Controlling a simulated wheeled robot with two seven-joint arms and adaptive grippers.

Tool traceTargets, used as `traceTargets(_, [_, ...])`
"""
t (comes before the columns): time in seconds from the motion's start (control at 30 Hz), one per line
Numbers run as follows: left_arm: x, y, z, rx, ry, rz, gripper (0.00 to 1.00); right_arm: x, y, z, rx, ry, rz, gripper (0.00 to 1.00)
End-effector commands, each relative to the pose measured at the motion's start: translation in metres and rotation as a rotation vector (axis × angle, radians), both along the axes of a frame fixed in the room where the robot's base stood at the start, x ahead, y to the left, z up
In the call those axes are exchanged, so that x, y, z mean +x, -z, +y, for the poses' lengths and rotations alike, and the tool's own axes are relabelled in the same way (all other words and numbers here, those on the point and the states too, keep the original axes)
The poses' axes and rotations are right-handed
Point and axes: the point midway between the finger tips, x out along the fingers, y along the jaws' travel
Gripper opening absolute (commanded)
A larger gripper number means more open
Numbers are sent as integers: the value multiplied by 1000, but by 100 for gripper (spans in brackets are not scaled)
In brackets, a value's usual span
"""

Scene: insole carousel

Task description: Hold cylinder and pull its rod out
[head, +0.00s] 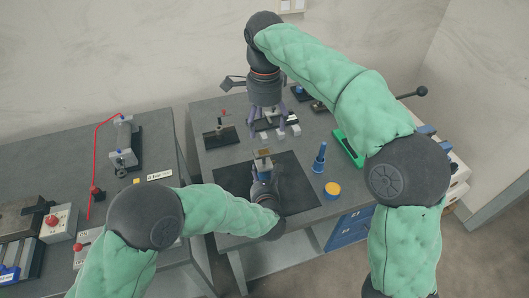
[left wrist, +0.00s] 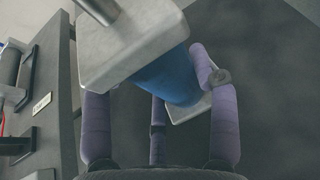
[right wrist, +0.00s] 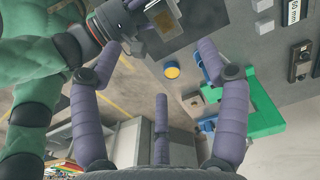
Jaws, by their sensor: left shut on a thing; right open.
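The cylinder has a blue barrel (left wrist: 168,78) with grey square end blocks. A short metal rod (left wrist: 98,8) comes out of its near end block (left wrist: 125,42) in the left wrist view. My left gripper (head: 265,175) is shut on the cylinder above the dark mat (head: 300,180). The cylinder is small and partly hidden in the head view (head: 263,160). My right gripper (head: 273,125) is open and empty, behind the cylinder in the head view.
A blue upright tool (head: 319,158) and a yellow-topped round pot (head: 332,190) stand right of the mat. A small dark fixture (head: 220,136) stands at the back left. A second bench (head: 160,200) is at the left.

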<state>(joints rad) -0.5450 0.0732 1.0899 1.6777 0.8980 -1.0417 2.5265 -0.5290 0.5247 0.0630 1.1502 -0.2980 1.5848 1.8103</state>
Motion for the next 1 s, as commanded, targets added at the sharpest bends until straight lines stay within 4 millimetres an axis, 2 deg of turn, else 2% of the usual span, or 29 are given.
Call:
traceTargets(0.17, [0, 0, 0, -1, 0, -1, 0, -1, 21, 0, -5, 2, 0, 75])
traceTargets(0.6, [0, 0, 0, -1, 0, -1, 0, -1, 96, 0, -3, 1, 1, 75])
traceTargets(0.8, [0, -1, 0, -1, 0, -1, 0, 0, 114, 0, -2, 2, -1, 75])
traceTargets(1.0, [0, -1, 0, -1, 0, -1, 0, 0, 118, 0, -2, 1, -1, 75])
